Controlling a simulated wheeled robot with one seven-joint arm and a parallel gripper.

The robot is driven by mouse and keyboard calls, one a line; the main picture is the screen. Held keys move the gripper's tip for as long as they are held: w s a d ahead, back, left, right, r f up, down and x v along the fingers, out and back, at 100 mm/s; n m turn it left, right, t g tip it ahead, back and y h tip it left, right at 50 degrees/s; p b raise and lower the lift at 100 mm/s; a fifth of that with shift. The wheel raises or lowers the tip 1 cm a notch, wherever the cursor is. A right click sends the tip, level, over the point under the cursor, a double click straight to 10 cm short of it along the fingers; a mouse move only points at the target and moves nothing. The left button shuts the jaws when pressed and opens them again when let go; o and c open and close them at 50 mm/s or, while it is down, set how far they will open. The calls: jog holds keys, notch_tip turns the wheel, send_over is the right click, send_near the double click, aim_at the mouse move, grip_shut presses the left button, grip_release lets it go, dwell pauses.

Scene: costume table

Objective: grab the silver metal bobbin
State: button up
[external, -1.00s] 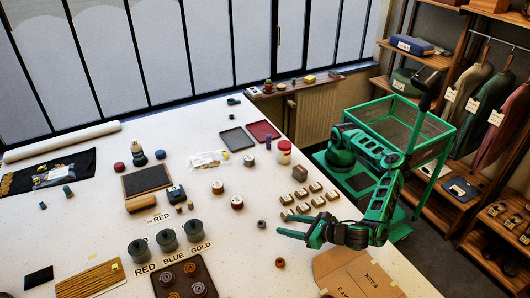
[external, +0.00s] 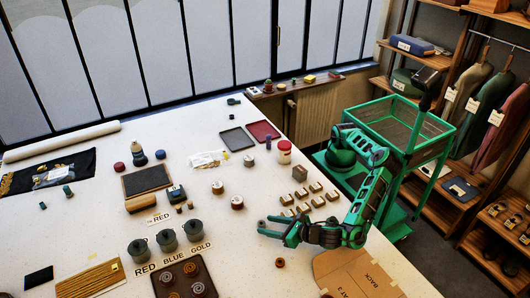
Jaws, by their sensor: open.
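The small grey, silver-looking bobbin (external: 262,224) stands on the white table, left of the cardboard pattern pieces. My gripper (external: 267,226) is low over the table with its green fingers pointing left, open. Its fingertips are at the bobbin and partly hide it. I cannot tell whether both fingers lie around it or touch it.
Several small labelled blocks (external: 301,197) stand in rows just behind my gripper. A small brown ring-like item (external: 280,263) lies in front of it. Two spools (external: 237,202) stand behind left, and grey pots (external: 167,241) stand left. The table directly left of my gripper is clear.

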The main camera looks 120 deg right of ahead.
jog(key=shift+x, duration=1.05)
jog(key=c, duration=1.1)
jog(key=shift+r, duration=0.1)
